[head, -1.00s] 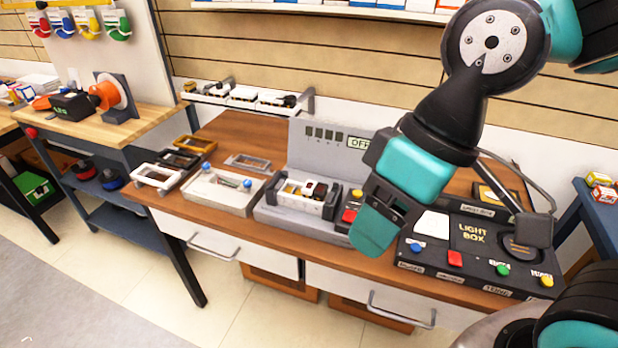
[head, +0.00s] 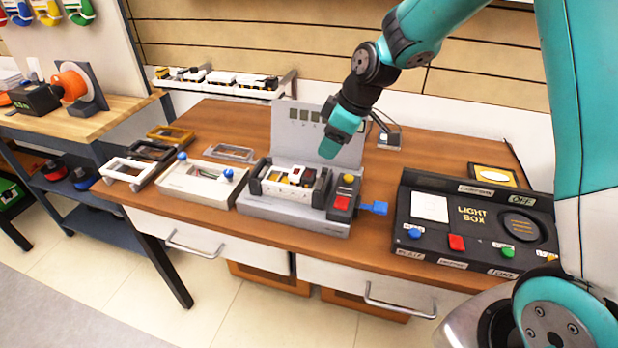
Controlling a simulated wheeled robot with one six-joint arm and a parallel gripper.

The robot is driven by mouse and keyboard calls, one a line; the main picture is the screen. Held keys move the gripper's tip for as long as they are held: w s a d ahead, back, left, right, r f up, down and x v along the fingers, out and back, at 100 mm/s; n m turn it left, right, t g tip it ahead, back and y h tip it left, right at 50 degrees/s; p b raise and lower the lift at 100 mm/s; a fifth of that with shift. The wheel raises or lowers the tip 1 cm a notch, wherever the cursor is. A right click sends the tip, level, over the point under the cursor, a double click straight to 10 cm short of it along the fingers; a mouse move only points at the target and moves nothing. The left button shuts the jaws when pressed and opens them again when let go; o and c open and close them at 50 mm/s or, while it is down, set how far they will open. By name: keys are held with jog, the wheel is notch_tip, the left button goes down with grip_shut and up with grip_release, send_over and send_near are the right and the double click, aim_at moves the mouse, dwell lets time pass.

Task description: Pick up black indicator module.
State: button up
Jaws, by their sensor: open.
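The white wall rack (head: 215,88) at the back left holds several small modules, mostly white with dark parts. A dark piece (head: 271,82) sits at its right end; it is too small to tell if it is the black indicator module. The grey tester (head: 290,213) on the bench also holds small white, orange and dark modules (head: 295,176) in its slot. My gripper (head: 329,149) hangs in front of the tester's raised back panel, above and behind the slot. It is empty as far as I see; the gap between its fingers is hidden at this angle.
Right of the tester are a blue connector (head: 374,207) and the black light box (head: 470,222). Left are a white box with blue knobs (head: 200,183) and several empty frames (head: 150,150). A side bench (head: 90,120) stands left.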

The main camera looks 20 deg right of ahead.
send_over(314, 174)
jog(key=s+d, duration=0.1)
jog(key=d, duration=0.1)
jog(key=f, duration=0.4)
jog(key=shift+a+f, duration=0.2)
jog(key=shift+a, duration=0.05)
jog(key=shift+s+p+x, duration=0.15)
jog(key=shift+p+x, duration=0.35)
jog(key=shift+x, duration=0.85)
jog(key=shift+s+p+x, duration=0.15)
jog(key=shift+p+x, duration=0.3)
jog(key=shift+x, duration=0.85)
jog(key=shift+d, duration=0.15)
jog(key=c, duration=0.6)
